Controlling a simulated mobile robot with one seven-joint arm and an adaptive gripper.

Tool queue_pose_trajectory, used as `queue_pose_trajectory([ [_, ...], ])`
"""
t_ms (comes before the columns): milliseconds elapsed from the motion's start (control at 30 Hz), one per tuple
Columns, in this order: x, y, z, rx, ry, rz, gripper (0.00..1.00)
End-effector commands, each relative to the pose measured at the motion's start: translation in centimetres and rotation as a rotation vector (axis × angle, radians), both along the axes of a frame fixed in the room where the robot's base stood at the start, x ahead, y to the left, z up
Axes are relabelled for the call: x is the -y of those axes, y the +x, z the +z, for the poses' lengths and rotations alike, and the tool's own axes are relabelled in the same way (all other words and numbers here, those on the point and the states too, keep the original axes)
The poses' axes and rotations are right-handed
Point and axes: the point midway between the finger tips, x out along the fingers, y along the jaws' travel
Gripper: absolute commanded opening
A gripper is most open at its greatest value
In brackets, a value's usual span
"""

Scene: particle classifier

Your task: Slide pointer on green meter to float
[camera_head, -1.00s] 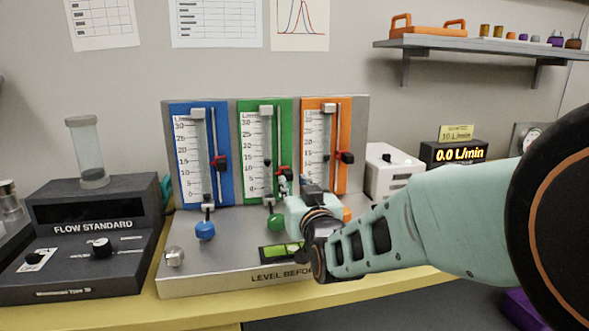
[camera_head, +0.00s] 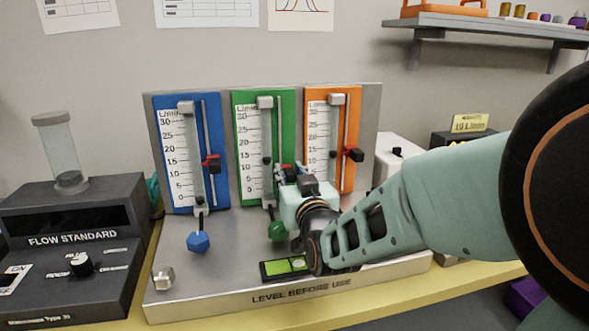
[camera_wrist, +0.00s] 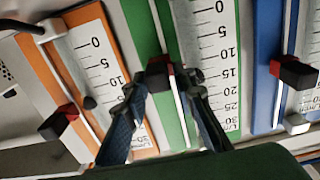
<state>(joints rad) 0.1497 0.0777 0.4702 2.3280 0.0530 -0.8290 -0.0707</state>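The green meter (camera_head: 241,198) stands between the blue and orange meters. Its red-and-black pointer (camera_head: 288,171) sits on the slide rod right of the scale, partly hidden by my gripper in the head view. The dark float (camera_head: 267,160) in the tube looks slightly higher than the pointer, near 15. My gripper (camera_head: 285,174) is at the pointer. In the wrist view, which is upside down, my gripper (camera_wrist: 165,86) is open, with one finger on each side of the pointer (camera_wrist: 158,73). Whether the fingers touch it I cannot tell. The right finger partly covers the float area.
The blue meter's pointer (camera_head: 211,163) and the orange meter's pointer (camera_head: 353,155) stand close on either side. A green knob (camera_head: 278,231) and a level vial (camera_head: 284,266) lie below my gripper. The flow standard (camera_head: 75,215) is at left.

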Motion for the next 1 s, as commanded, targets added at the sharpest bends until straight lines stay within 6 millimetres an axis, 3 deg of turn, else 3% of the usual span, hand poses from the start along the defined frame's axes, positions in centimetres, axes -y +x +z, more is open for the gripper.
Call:
queue_pose_trajectory([
  [200,0.0,0.0,0.0,0.000,0.000,0.000,0.25],
  [433,0.0,0.0,0.0,0.000,0.000,0.000,0.00],
  [767,0.0,0.0,0.2,0.001,0.000,0.000,0.00],
  [1000,0.0,0.0,3.5,0.006,0.001,-0.001,0.00],
])
